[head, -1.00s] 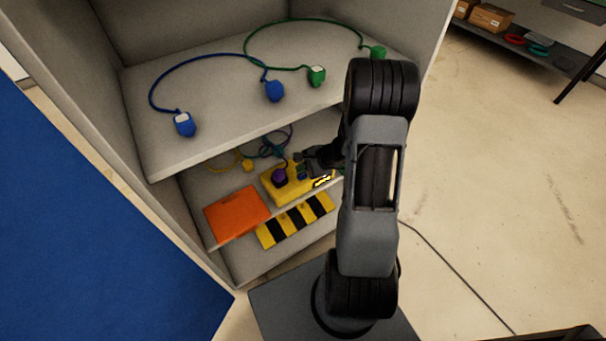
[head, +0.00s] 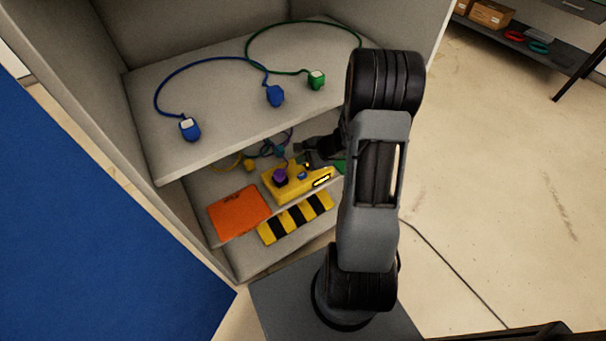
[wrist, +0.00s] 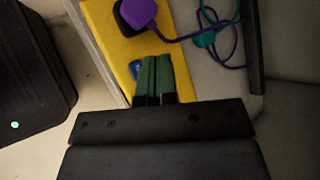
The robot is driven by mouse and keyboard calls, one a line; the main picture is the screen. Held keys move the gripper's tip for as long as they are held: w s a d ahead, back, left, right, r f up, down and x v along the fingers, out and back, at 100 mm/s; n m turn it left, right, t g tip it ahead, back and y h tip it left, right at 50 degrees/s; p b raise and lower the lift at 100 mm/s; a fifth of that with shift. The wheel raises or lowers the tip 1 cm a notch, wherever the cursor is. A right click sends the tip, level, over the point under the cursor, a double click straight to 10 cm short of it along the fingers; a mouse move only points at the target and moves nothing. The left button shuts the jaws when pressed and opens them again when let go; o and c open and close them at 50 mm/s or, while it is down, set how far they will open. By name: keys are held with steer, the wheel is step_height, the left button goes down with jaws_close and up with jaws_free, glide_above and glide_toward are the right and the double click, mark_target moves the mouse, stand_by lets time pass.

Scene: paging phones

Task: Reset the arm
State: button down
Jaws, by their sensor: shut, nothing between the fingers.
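My arm rises on the right of the head view and reaches into the cabinet's lower shelf. My gripper (wrist: 154,75) shows in the wrist view with its two greenish fingers side by side, shut and empty. The fingers are over the edge of a yellow box (wrist: 102,30). In the head view this yellow box (head: 290,190) lies on the lower shelf, with a purple plug (head: 280,175) and a small blue part (head: 302,175) on top. The arm hides part of the gripper in the head view.
The upper shelf (head: 225,135) above the gripper holds blue plugs (head: 190,129) and a green plug (head: 316,80) on cords. An orange box (head: 238,212) and a yellow-black striped block (head: 296,219) are near the yellow box. Open floor (head: 480,200) is on the right.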

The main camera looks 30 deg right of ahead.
stand_by(0.4)
steer(key=s+a+r+n+g+h+p, duration=0.1)
steer(key=s+a+r+n+g+p, duration=0.15)
steer(key=s+r+n, duration=0.3)
steer(key=s+a+r+n+g+h+p, duration=0.1)
steer(key=s+a+r+n+g+p, duration=0.15)
steer(key=s+r+n, duration=0.35)
steer(key=s+a+r+n+t+h+p, duration=0.1)
steer(key=r+p, duration=0.5)
steer(key=r, duration=0.6)
steer(key=s+a+r+n+t+h+p, duration=0.1)
steer(key=s+a+r+n+h+p, duration=0.2)
steer(key=r, duration=1)
steer(key=n+p, duration=0.2)
steer(key=p, duration=0.1)
steer(key=shift+r+h, duration=0.15)
steer(key=shift+h, duration=0.25)
